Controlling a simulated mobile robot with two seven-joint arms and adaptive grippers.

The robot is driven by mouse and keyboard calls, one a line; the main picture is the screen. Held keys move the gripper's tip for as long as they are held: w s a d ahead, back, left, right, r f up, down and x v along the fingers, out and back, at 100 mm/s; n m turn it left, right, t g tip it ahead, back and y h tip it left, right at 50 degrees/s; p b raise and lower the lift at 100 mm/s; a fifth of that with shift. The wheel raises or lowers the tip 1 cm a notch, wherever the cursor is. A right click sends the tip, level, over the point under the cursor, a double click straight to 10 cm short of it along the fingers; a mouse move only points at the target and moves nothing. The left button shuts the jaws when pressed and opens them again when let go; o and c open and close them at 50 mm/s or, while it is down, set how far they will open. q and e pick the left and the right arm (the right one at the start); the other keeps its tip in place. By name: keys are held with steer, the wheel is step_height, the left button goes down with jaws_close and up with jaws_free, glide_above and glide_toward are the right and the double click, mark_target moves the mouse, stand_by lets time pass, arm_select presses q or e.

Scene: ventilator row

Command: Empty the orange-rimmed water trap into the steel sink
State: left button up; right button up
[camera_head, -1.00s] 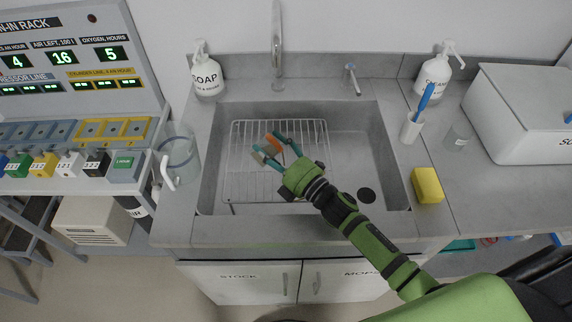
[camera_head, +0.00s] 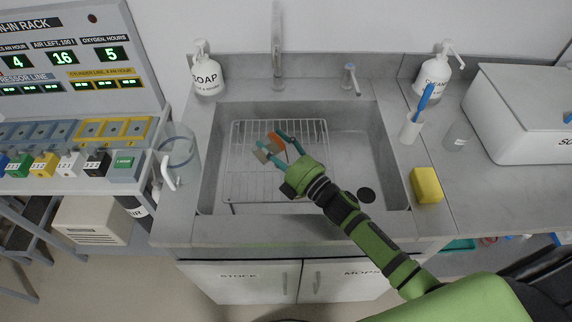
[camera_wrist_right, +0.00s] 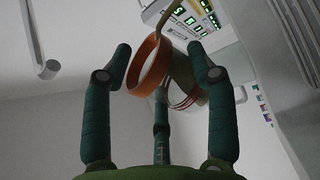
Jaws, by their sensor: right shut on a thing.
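The water trap's orange rim (camera_head: 278,141) and its dull grey-brown cup (camera_head: 265,152) show between the teal fingers of my right gripper (camera_head: 273,150). The gripper is shut on the trap and holds it over the left part of the steel sink (camera_head: 350,150), above the wire rack. In the right wrist view the orange rim (camera_wrist_right: 148,66) appears as an open ring between the fingers, with the cup (camera_wrist_right: 187,82) beside it. The trap looks tipped over sideways; its exact angle and whether water is inside cannot be told. My left gripper is not in view.
A wire rack (camera_head: 238,182) lies in the sink's left part. The tap (camera_head: 277,50) rises behind. A clear jug (camera_head: 180,155) stands left, a soap bottle (camera_head: 206,78) back left, a yellow sponge (camera_head: 426,185) right. The sink's right part is clear.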

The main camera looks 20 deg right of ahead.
steer(key=shift+w+d+m, duration=0.2)
steer(key=shift+d+m, duration=0.25)
steer(key=shift+m, duration=0.05)
stand_by(0.3)
steer(key=shift+a+r, duration=0.1)
steer(key=shift+m, duration=0.3)
stand_by(0.5)
steer(key=shift+d+r+m+h+p, duration=0.15)
steer(key=shift+d+m+h+p, duration=0.15)
steer(key=shift+m, duration=0.4)
steer(key=shift+a, duration=0.1)
steer(key=shift+w+d+f+m+t, duration=0.1)
steer(key=shift+d+f+m+t, duration=0.1)
steer(key=shift+m+t, duration=0.15)
steer(key=shift+a, duration=0.1)
